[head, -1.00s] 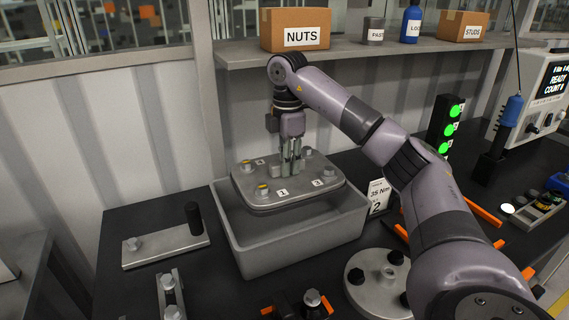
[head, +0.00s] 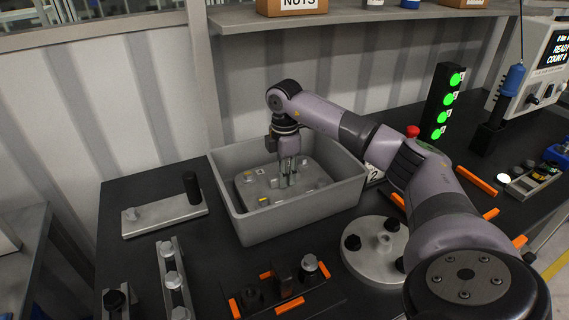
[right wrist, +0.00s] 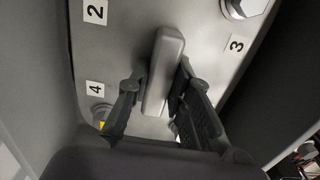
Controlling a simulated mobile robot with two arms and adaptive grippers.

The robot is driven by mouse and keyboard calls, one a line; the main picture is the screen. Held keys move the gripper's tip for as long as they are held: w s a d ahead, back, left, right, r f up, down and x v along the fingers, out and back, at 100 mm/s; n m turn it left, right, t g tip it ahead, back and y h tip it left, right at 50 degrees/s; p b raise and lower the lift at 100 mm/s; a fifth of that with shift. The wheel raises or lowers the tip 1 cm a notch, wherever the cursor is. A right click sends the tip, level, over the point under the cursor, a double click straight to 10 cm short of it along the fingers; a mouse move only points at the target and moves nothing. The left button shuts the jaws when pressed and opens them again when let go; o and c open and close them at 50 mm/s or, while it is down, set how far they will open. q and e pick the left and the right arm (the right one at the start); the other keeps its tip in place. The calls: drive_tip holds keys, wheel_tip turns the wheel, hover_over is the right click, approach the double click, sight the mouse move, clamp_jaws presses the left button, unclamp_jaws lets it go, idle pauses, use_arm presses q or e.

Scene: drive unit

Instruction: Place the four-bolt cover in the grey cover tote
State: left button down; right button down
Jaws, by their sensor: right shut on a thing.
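The grey four-bolt cover (head: 262,194) is down inside the grey cover tote (head: 243,228), below the rim, with number labels and bolts on its top. I cannot tell whether it touches the tote floor. My right gripper (head: 287,180) reaches down into the tote and is shut on the cover's central raised handle. In the right wrist view the right gripper (right wrist: 158,103) has a finger on each side of the handle (right wrist: 164,70), and labels 2, 3 and 4 show on the cover (right wrist: 120,45). My left gripper is not in view.
A flat plate with a black post (head: 165,214) lies left of the tote. A round flange with black knobs (head: 366,262) and orange-edged fixtures (head: 288,304) stand in front. A stack light (head: 442,102) shows green at the right. A shelf (head: 370,22) runs behind.

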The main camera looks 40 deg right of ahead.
drive_tip(key=shift+w+f, duration=0.15)
drive_tip(key=shift+f, duration=0.15)
drive_tip(key=c, duration=1.9)
unclamp_jaws()
drive_tip(key=shift+f, duration=0.2)
drive_tip(key=o, duration=0.3)
drive_tip(key=shift+s+a+r, duration=0.1)
drive_tip(key=shift+s, duration=0.15)
drive_tip(key=shift+o, duration=0.8)
wheel_tip(320, 180, up, 12)
drive_tip(key=b, duration=0.1)
